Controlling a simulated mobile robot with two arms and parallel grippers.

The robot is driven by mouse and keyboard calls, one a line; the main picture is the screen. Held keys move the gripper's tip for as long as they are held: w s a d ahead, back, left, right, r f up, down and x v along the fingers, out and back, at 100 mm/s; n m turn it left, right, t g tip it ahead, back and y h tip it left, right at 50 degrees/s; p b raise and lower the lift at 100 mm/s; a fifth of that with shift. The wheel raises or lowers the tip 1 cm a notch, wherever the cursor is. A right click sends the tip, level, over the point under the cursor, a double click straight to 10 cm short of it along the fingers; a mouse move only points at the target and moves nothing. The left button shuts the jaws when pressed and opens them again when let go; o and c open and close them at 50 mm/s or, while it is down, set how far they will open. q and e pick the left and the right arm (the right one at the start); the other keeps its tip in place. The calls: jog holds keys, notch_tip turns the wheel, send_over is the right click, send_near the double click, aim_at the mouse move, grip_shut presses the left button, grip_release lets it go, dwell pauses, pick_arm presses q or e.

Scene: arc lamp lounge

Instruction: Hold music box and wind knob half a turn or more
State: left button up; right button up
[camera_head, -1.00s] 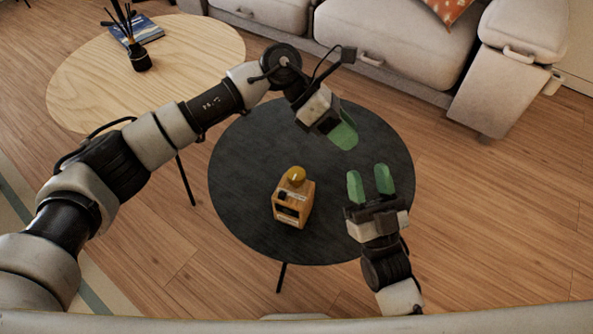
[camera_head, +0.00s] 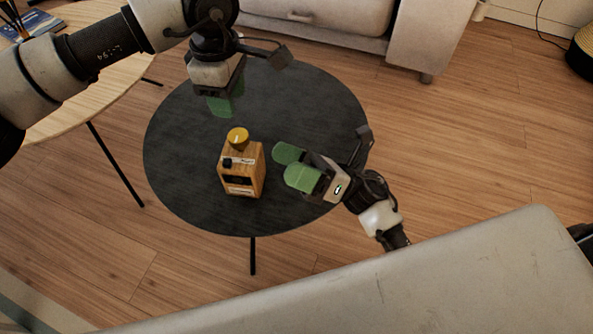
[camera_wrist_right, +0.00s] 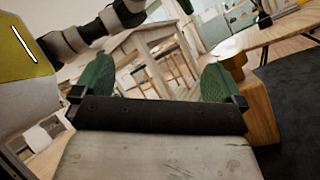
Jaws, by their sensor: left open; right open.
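In the right wrist view the box (camera_wrist_right: 259,108) and knob (camera_wrist_right: 233,64) show at the right, beside the right finger and not between the fingers.
A light wooden table (camera_head: 90,70) stands at the left, with a blue book (camera_head: 38,24) on it. A pale sofa (camera_head: 330,22) is behind the black table. The black table's top is otherwise clear. Open floor (camera_head: 480,150) lies to the right.

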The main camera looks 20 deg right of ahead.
aim_at(261, 171)
jog(key=w+f+n+h, duration=0.1)
jog(key=f+n+h, duration=0.1)
jog(key=f, duration=0.2)
jog(key=w+d+f+n+g+h, duration=0.1)
jog(key=w+f+n, duration=0.1)
jog(key=f+n, duration=0.1)
jog(key=w+d+f+n+h, duration=0.1)
jog(key=f+n+h, duration=0.1)
jog(key=f, duration=0.3)
jog(key=shift+w+d+f+h, duration=0.2)
jog(key=shift+w+d+h, duration=0.1)
jog(key=shift+w, duration=0.1)
jog(key=shift+w+a+f+n+g, duration=0.15)
jog(key=shift+a+n+g, duration=0.1)
jog(key=shift+n+g, duration=0.05)
jog(key=x, duration=1)
jog(key=shift+w+a, duration=0.1)
jog(key=shift+f, duration=0.1)
jog(key=c, duration=1)
jog(key=shift+c, duration=0.2)
